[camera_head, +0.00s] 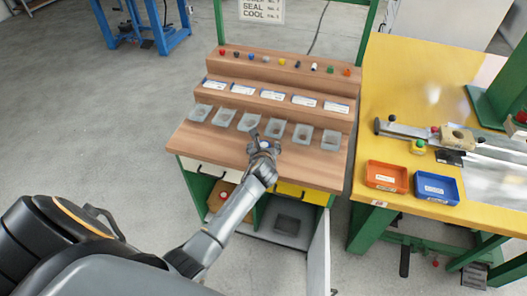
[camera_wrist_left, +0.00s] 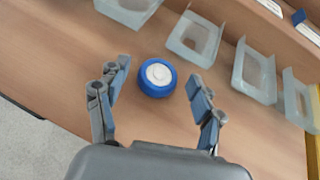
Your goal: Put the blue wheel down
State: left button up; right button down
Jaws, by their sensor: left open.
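The blue wheel (camera_wrist_left: 146,83), a short blue disc with a white hub, lies flat on the wooden bench top (camera_wrist_left: 75,55) in the left wrist view. My left gripper (camera_wrist_left: 158,74) is open, with one finger on each side of the wheel. Gaps show between both fingers and the wheel, and they do not appear to touch it. In the head view my left gripper (camera_head: 262,146) is over the bench's front part and largely hides the wheel. My right gripper is not in view.
A row of clear trays (camera_head: 275,130) stands just behind my left gripper. Labelled cards (camera_head: 272,97) and small coloured parts (camera_head: 282,62) sit on the steps behind. A yellow table (camera_head: 400,70) at the right holds an orange bin (camera_head: 385,165) and a blue bin (camera_head: 436,203).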

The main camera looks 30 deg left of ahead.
pick_arm(q)
jog(key=p+v, duration=0.1)
jog(key=v, duration=1)
jog(key=shift+s, duration=0.3)
jog(key=shift+d+r, duration=0.1)
jog(key=shift+d, duration=0.1)
